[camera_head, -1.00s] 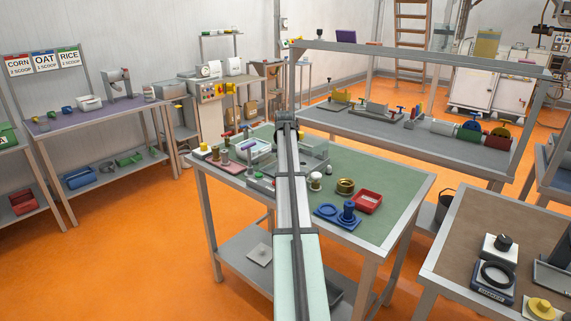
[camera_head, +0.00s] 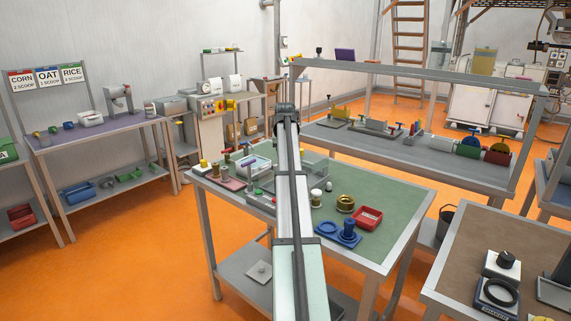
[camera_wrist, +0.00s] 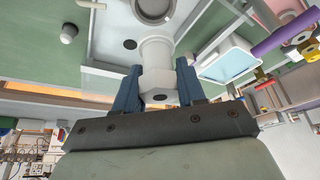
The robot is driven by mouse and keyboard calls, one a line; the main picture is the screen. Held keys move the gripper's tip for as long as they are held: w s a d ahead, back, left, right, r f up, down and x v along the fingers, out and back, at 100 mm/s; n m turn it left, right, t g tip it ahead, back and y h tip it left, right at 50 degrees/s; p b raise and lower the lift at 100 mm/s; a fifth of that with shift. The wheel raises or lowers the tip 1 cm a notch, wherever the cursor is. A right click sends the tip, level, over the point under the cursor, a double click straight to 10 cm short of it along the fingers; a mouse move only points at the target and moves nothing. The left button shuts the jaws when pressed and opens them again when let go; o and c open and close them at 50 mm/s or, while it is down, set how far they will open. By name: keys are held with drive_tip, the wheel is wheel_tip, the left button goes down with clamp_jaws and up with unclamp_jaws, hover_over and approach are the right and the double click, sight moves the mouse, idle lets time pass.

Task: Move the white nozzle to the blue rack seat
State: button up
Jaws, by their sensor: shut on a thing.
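The white nozzle (camera_wrist: 157,55) is a stepped cylinder between the blue fingers of my gripper (camera_wrist: 158,84) in the wrist view. The fingers are shut on it, one on each side. It is above the green table, beside a grey plate with a round fitting. In the head view my arm hides the gripper and nozzle. A blue plate (camera_head: 327,228) with a ring and an upright post lies on the green table (camera_head: 395,205), right of my arm. I cannot tell whether this is the blue rack seat.
A red tray (camera_head: 368,218), a brass ring (camera_head: 346,204) and a small white-topped piece (camera_head: 316,200) stand right of my arm. Left of it are a rack with several posts (camera_head: 222,181) and a white tray (camera_head: 257,166). The front right of the green table is clear.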

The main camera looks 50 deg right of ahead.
drive_tip(key=s+a+f, duration=0.2)
drive_tip(key=s+a, duration=0.1)
drive_tip(key=s, duration=0.6)
drive_tip(key=s+a+f, duration=0.2)
drive_tip(key=s+a, duration=0.1)
drive_tip(key=s, duration=0.5)
drive_tip(key=s+a+f, duration=0.1)
drive_tip(key=s+a, duration=0.2)
drive_tip(key=s, duration=0.6)
drive_tip(key=shift+a+f, duration=0.15)
drive_tip(key=shift+f, duration=2.4)
drive_tip(key=shift+f, duration=0.95)
drive_tip(key=o, duration=1.1)
drive_tip(key=shift+o, duration=0.4)
drive_tip(key=o, duration=0.5)
drive_tip(key=shift+r, duration=0.1)
